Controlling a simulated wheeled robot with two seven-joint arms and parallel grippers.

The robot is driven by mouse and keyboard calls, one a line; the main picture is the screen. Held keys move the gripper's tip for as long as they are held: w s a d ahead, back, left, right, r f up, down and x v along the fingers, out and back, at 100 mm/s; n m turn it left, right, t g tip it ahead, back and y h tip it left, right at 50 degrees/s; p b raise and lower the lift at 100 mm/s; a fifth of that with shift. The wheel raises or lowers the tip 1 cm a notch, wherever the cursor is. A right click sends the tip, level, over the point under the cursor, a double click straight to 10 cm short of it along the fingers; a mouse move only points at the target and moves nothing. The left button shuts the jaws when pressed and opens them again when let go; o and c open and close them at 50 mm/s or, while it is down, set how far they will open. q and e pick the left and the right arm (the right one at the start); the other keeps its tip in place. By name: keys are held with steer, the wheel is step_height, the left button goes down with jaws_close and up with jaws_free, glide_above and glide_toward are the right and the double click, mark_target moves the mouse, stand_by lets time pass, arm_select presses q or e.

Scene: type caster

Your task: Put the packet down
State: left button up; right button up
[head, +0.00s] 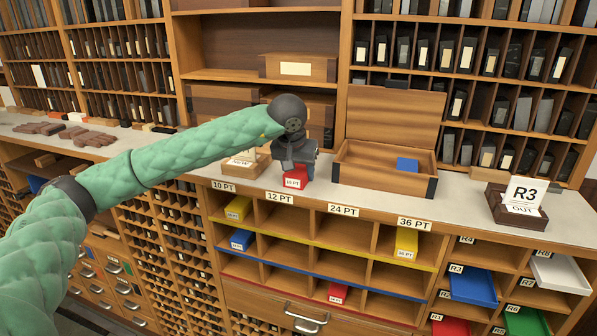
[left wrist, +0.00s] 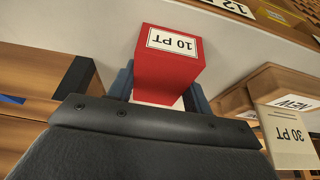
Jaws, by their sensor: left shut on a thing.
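A red packet with a white "10 PT" label (head: 295,179) is held in my left gripper (head: 296,166), at the counter's front edge above the "12 PT" tag in the head view. In the left wrist view the red packet (left wrist: 168,62) sits between the two fingers, its label facing the camera. I cannot tell whether its underside touches the counter (head: 322,190). My right gripper is not in view.
An open wooden box (head: 376,180) with a blue packet (head: 407,165) stands right of the gripper. A "NEW" holder (head: 243,161) is to the left. Labelled pigeonholes lie below; a yellow packet (head: 405,243) sits under "36 PT". An "R3 OUT" stand (head: 517,208) is far right.

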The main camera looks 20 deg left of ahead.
arm_select(q)
steer(key=shift+f, duration=0.1)
steer(key=o, duration=1.4)
steer(key=shift+o, duration=0.3)
steer(key=shift+s, duration=0.1)
steer(key=shift+f, duration=0.1)
steer(key=shift+r, duration=0.4)
steer(key=shift+s+r, duration=0.1)
steer(key=shift+r, duration=0.15)
steer(key=b+v, duration=0.5)
steer(key=v, duration=0.6)
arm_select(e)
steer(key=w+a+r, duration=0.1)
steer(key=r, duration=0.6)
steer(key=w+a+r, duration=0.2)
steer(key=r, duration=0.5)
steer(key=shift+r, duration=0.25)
